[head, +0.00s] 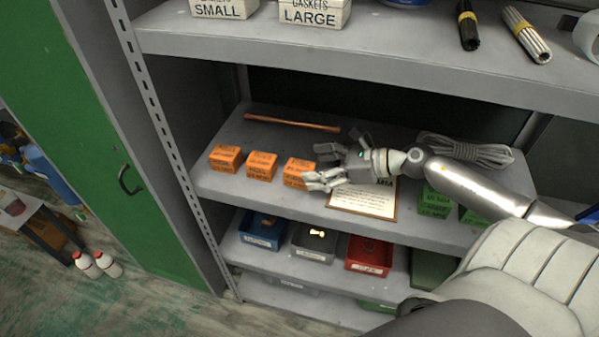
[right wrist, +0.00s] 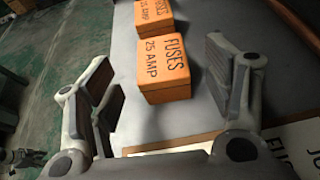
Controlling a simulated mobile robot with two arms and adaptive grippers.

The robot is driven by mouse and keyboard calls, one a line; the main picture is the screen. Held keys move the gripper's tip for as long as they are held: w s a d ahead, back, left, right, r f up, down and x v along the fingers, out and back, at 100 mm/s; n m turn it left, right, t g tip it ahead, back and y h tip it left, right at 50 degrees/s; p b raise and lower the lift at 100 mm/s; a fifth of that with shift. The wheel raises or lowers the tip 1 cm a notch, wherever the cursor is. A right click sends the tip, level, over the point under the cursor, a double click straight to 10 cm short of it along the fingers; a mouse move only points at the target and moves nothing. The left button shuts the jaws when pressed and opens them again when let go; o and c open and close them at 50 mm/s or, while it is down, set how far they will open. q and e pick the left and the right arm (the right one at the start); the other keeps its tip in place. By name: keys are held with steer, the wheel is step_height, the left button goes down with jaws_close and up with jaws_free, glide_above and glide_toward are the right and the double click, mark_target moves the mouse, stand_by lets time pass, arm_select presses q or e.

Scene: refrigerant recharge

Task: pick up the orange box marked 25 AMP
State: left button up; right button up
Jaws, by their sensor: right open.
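Three orange boxes stand in a row on the middle shelf in the head view: a left one (head: 225,158), a middle one (head: 261,166) and a right one (head: 297,172). In the right wrist view the nearest orange box (right wrist: 163,68) reads FUSES 25 AMP. Another orange box (right wrist: 153,14) behind it is partly cut off, with similar black print. My right gripper (head: 319,168) is open at the right box, its fingers spread to either side of that box with gaps. It holds nothing. My left gripper is out of view.
A framed notice (head: 362,201) lies just right of the boxes. A copper-coloured rod (head: 291,123) lies behind them, a grey cable coil (head: 464,151) and green boxes (head: 435,203) to the right. The upper shelf (head: 390,52) overhangs; coloured bins (head: 369,254) sit below.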

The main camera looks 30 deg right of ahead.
mark_target(301, 168)
steer(key=shift+w+a, duration=0.35)
steer(key=x, duration=0.1)
steer(key=p+x, duration=0.1)
steer(key=x, duration=0.1)
steer(key=shift+d+f+p, duration=0.2)
steer(key=shift+d+p, duration=0.05)
steer(key=shift+p, duration=0.05)
steer(key=shift+w+a+f, duration=0.3)
steer(key=shift+w+a, duration=0.1)
steer(key=shift+w, duration=0.05)
steer(key=shift+a+f, duration=0.1)
steer(key=shift+a, duration=0.05)
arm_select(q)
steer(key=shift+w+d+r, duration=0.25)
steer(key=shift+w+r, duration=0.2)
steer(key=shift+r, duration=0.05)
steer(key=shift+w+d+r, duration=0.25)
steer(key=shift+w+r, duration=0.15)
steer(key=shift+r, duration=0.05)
arm_select(e)
steer(key=shift+c, duration=0.2)
steer(key=c, duration=1)
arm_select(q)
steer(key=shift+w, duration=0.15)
arm_select(e)
steer(key=shift+c, duration=0.4)
